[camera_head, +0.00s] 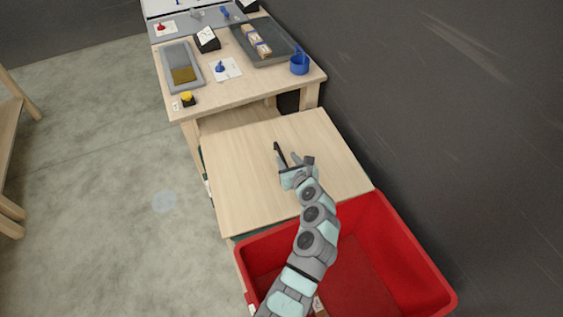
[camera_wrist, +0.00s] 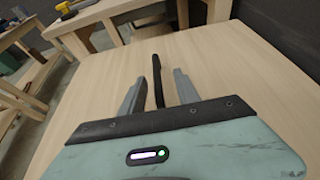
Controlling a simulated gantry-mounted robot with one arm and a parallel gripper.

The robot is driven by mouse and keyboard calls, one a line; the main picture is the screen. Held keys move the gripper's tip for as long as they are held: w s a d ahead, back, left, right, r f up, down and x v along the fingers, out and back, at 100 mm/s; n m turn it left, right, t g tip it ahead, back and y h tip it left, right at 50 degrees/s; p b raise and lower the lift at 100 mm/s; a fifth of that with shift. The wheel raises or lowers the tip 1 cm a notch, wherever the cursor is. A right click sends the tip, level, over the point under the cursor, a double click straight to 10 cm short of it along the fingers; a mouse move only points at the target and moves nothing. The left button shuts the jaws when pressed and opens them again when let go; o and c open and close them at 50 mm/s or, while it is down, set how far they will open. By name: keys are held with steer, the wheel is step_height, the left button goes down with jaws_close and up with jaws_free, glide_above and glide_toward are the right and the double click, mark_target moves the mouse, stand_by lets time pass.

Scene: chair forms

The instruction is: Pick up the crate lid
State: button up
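The crate lid (camera_head: 240,175) appears to be the flat, light wooden board in the middle of the head view, with a thin black upright handle (camera_head: 280,153) on it. The board also fills much of the wrist view (camera_wrist: 235,75). My gripper (camera_head: 294,163) is over the board, close to the handle. In the wrist view my gripper (camera_wrist: 158,88) is open, its two grey fingers apart with the black handle (camera_wrist: 158,76) between them in the picture. A gap shows on each side of the handle. The handle's lower end is partly hidden by my gripper.
A red open bin (camera_head: 395,255) adjoins the board's near edge, under my arm. Beyond the board is a wooden table (camera_head: 245,92) with trays, a blue cup (camera_head: 299,62) and a yellow button (camera_head: 187,99).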

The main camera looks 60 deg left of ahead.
mark_target(282, 155)
steer(key=x, duration=0.1)
steer(key=b+x, duration=0.1)
steer(key=x, duration=0.1)
steer(key=b+x, duration=0.1)
steer(key=x, duration=0.1)
steer(key=shift+s+d+f, duration=0.1)
steer(key=shift+s+f, duration=0.1)
steer(key=shift+s, duration=0.15)
steer(key=shift+w+a, duration=0.1)
steer(key=shift+a, duration=0.25)
jaws_close()
steer(key=shift+r, duration=0.1)
stand_by(0.7)
